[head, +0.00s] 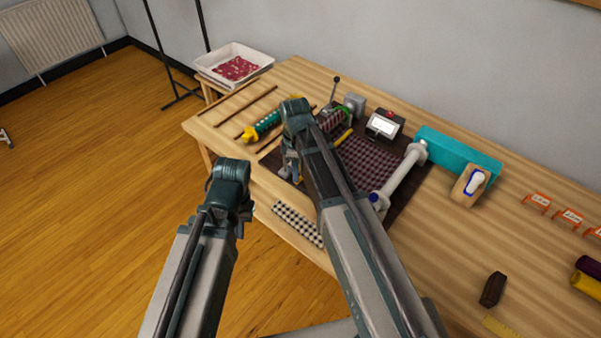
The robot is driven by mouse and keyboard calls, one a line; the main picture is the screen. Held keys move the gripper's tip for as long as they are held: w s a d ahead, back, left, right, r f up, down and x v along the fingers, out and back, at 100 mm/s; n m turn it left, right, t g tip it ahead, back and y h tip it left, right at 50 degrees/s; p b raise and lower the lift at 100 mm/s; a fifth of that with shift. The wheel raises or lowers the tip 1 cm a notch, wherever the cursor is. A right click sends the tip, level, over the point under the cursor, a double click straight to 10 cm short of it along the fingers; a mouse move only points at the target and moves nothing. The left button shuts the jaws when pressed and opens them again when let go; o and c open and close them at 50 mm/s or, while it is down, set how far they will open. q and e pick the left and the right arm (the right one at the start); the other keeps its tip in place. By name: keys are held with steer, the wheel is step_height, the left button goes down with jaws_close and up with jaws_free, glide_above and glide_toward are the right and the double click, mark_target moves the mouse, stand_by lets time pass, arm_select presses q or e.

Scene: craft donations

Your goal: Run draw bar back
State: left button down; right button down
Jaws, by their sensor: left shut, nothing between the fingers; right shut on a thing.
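On the workbench a dark mat (403,208) carries a measuring rig with dark checked cloth (368,160). A short yellow bar (343,136), which looks like the draw bar, shows at the cloth's left edge; my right arm hides the rest of it. My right gripper (291,168) is low over the mat's left front, partly hidden by its own arm. It is shut on what appears to be the near end of that bar, though the contact is not clear. My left gripper (240,222) is shut and empty, off the bench's front left edge, its fingertips mostly hidden.
A pale roller (402,175) and teal block (455,152) stand right of the cloth. A small display (384,124) and a crank lever (335,88) stand behind. A white tray (234,66) is at the back left.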

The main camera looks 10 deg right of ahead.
steer(key=c, duration=0.6)
jaws_free()
steer(key=shift+w+a, duration=0.15)
steer(key=shift+w, duration=0.1)
steer(key=shift+s, duration=0.1)
steer(key=shift+r+p, duration=0.5)
step_height(320, 180, up, 13)
steer(key=p, duration=1.3)
steer(key=shift+f, duration=0.1)
steer(key=s+a+m, duration=0.2)
steer(key=s+m, duration=0.1)
steer(key=s, duration=0.2)
steer(key=s+a+f+m+b, duration=0.1)
steer(key=s+a+m, duration=0.1)
steer(key=s+m, duration=0.2)
steer(key=s+a+m+h, duration=0.1)
steer(key=s+a+m, duration=0.1)
steer(key=s, duration=0.6)
steer(key=shift+s+a+f+m+b, duration=0.1)
steer(key=shift+m+b, duration=0.1)
steer(key=shift+m, duration=0.2)
steer(key=shift+a+f+m+b, duration=0.1)
steer(key=shift+m+b, duration=0.05)
steer(key=shift+m, duration=0.25)
